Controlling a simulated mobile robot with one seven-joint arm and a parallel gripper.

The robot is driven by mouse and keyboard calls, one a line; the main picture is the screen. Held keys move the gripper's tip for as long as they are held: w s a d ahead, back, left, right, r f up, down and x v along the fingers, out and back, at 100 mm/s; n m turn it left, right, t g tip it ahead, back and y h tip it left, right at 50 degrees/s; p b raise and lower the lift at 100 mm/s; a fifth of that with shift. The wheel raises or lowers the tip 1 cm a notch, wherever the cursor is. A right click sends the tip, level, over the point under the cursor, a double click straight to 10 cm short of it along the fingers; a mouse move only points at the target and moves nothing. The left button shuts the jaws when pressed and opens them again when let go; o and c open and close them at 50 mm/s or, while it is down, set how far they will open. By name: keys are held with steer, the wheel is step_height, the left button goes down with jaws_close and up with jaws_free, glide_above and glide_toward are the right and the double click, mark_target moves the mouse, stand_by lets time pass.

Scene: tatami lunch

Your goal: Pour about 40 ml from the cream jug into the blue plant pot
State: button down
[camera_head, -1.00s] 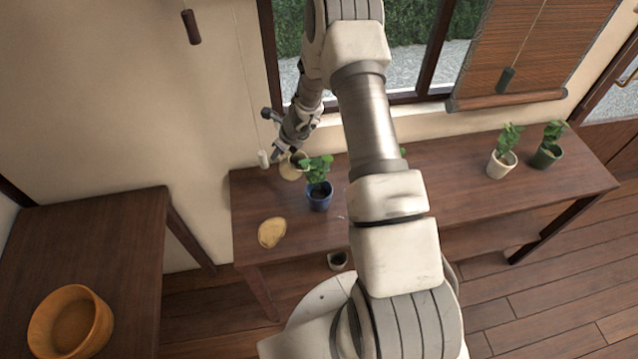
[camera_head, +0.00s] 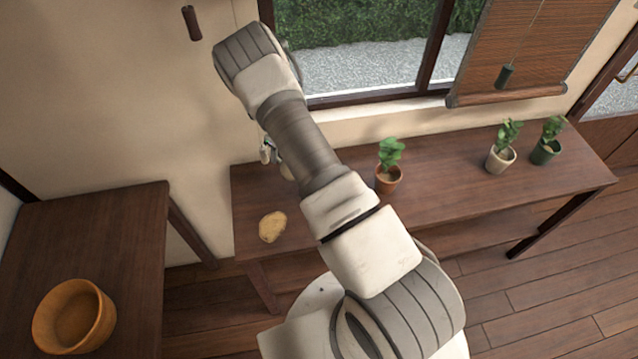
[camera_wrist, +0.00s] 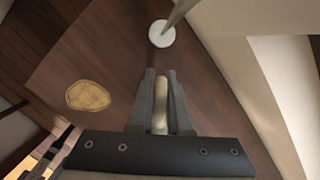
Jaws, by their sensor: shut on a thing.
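My gripper (camera_wrist: 161,100) is shut on a cream-coloured piece (camera_wrist: 160,106), seen edge-on between the fingers in the wrist view; I take it for part of the cream jug. In the head view a small pale part of the jug (camera_head: 286,172) shows at the left edge of my arm, near the left end of the long table. The gripper itself is mostly hidden there. I cannot tell the jug's tilt or what is in it. The blue plant pot is in neither current view; my arm covers the place where it stood.
The long table (camera_head: 440,185) carries a tan flat round thing (camera_head: 272,227), a terracotta potted plant (camera_head: 388,178), a white one (camera_head: 500,160) and a green one (camera_head: 545,152). A wooden bowl (camera_head: 74,318) sits on the left table.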

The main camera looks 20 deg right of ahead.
steer(key=shift+g+h, duration=0.4)
steer(key=shift+g, duration=0.3)
step_height(320, 180, down, 4)
steer(key=b, duration=0.3)
steer(key=shift+w+f, duration=0.15)
steer(key=shift+f, duration=0.05)
steer(key=shift+d+f+g+b, duration=0.1)
steer(key=shift+f+g+b, duration=0.2)
steer(key=shift+f+b, duration=0.8)
steer(key=shift+r+b, duration=0.25)
steer(key=shift+b, duration=0.05)
steer(key=shift+r, duration=0.15)
